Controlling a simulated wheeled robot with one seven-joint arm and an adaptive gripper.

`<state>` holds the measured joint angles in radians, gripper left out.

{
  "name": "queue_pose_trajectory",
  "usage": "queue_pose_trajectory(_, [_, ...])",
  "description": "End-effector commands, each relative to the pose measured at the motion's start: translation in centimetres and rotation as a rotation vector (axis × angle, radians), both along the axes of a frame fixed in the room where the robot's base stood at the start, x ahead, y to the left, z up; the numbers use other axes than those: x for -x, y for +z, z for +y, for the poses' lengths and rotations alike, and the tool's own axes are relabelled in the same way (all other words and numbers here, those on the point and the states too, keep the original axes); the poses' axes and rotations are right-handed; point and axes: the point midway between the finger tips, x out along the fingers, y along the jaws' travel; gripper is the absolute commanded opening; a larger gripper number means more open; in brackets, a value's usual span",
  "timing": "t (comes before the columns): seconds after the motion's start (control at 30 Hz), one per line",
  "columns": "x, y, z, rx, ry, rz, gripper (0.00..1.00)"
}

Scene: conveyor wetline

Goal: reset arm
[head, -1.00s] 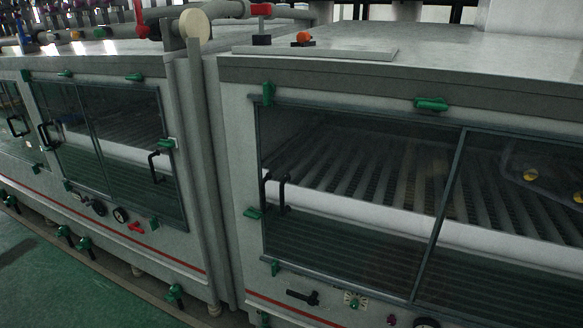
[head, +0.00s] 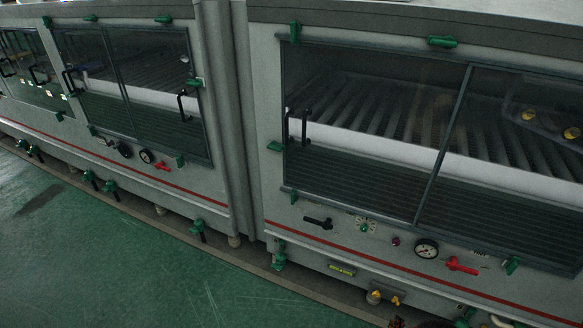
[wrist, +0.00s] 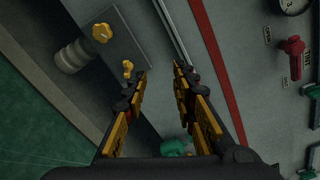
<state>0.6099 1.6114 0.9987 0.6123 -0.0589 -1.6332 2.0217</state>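My gripper (wrist: 160,72) shows in the wrist view with its two yellow-and-black fingers apart and nothing between the tips. It faces the lower front of a grey machine. A yellow knob (wrist: 127,68) appears just left of the left fingertip, and another yellow knob (wrist: 102,33) is further up. I cannot tell whether the fingertip touches the nearer knob. I cannot make out my gripper clearly in the head view.
A long grey machine (head: 262,190) with glazed doors fills the head view. Green clamps, a gauge (head: 426,249) and a red handle (head: 462,265) stick out from its front. The red handle also shows in the wrist view (wrist: 291,58). Green floor (head: 110,270) lies clear at lower left.

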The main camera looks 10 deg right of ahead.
Motion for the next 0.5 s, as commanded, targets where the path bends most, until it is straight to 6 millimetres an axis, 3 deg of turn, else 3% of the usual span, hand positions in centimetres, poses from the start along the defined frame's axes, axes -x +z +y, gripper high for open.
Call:
queue_pose_trajectory(0.27, [0.7, -4.5, 0.4, 0.079, 0.019, 0.245, 0.27])
queue_pose_trajectory(0.5, [4.5, -11.3, 2.9, 0.11, 0.095, 0.576, 0.27])
